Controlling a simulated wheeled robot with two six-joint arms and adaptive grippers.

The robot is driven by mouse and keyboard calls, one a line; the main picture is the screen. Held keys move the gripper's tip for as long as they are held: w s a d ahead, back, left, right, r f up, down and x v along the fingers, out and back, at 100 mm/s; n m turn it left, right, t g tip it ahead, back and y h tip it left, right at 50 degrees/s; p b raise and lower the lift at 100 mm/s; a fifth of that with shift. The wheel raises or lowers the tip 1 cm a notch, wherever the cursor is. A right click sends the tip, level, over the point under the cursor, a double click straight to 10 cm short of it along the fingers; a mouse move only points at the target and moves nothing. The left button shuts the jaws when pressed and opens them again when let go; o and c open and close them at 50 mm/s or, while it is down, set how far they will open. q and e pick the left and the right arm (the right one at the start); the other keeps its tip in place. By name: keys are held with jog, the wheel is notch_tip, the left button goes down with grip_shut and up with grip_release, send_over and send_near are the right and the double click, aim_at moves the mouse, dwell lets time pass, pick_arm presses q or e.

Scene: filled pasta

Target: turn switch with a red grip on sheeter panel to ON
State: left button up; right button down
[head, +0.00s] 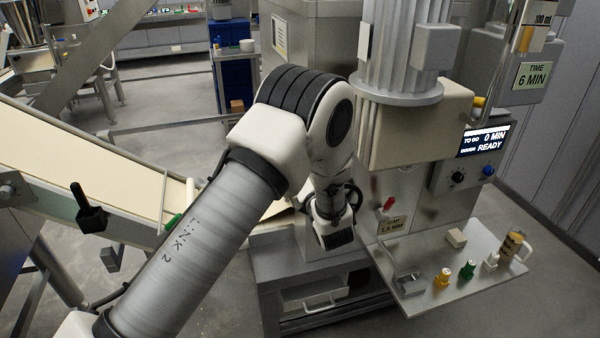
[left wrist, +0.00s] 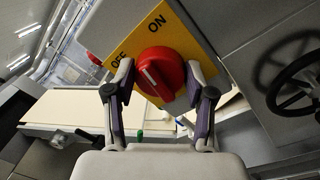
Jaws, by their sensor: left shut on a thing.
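The switch's red grip (left wrist: 162,72) sits on a yellow plate (left wrist: 186,40) marked OFF at the left and ON at the top in the left wrist view. A white line on the grip's left side slants toward the upper left, on the OFF side. My left gripper (left wrist: 157,80) is shut on the red grip, one finger on each side. In the head view, my left arm covers the switch and its plate, and my gripper's fingers are hidden there. My right gripper is in neither view.
A black handwheel (left wrist: 296,84) is right of the plate. A cream conveyor belt (head: 90,160) runs at the left. A steel shelf (head: 410,292) at the right holds a yellow-topped piece (head: 443,278), a green one (head: 467,270) and a jug (head: 511,246). A small red-tipped lever (head: 388,205) is nearby.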

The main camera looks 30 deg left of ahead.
pick_arm(q)
jog(key=m+t, duration=0.1)
jog(key=m, duration=0.6)
dwell(0.5)
jog(key=o, duration=1.2)
jog(key=shift+w+f, duration=0.1)
jog(key=v, duration=0.7)
jog(key=shift+d, duration=0.25)
jog(key=shift+a, duration=0.1)
